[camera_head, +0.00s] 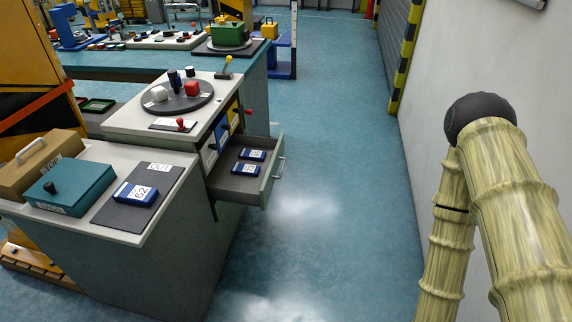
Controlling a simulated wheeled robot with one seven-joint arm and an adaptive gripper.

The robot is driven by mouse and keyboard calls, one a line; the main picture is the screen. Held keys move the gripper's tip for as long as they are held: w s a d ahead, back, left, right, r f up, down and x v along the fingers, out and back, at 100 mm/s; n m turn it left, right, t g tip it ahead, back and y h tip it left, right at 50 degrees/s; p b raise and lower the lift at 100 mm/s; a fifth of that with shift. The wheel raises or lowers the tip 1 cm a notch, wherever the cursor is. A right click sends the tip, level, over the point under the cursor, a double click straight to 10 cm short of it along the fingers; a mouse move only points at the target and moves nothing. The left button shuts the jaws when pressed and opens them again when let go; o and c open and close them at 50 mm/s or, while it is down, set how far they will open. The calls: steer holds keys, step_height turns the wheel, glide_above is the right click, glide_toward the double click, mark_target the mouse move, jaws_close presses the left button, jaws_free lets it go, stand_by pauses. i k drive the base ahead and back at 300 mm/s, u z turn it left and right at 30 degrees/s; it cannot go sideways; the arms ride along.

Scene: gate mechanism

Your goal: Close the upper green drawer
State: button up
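One drawer (238,197) stands pulled out from the right side of the grey cabinet (140,120). Its walls look grey to grey-green, and it is the only drawer I see open. A metal handle (281,168) is on its outer front, facing right. Two blue labelled blocks lie inside, a farther one (252,155) and a nearer one (245,168). I cannot make out a second drawer under it. My gripper is not in view; only thick, ribbed, straw-coloured links of my arm show at the right, well apart from the drawer.
The near counter (120,225) holds a teal box (72,188), a tan case (38,165) and a blue block on a dark mat (160,195). A round turntable (180,97) sits on the cabinet. Blue floor (340,190) is clear between the drawer and the right wall (485,60).

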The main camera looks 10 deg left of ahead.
mark_target(222, 185)
steer(key=u, duration=0.2)
steer(key=i, duration=0.55)
steer(key=z, duration=0.95)
steer(key=i, duration=0.3)
steer(key=u, duration=1.35)
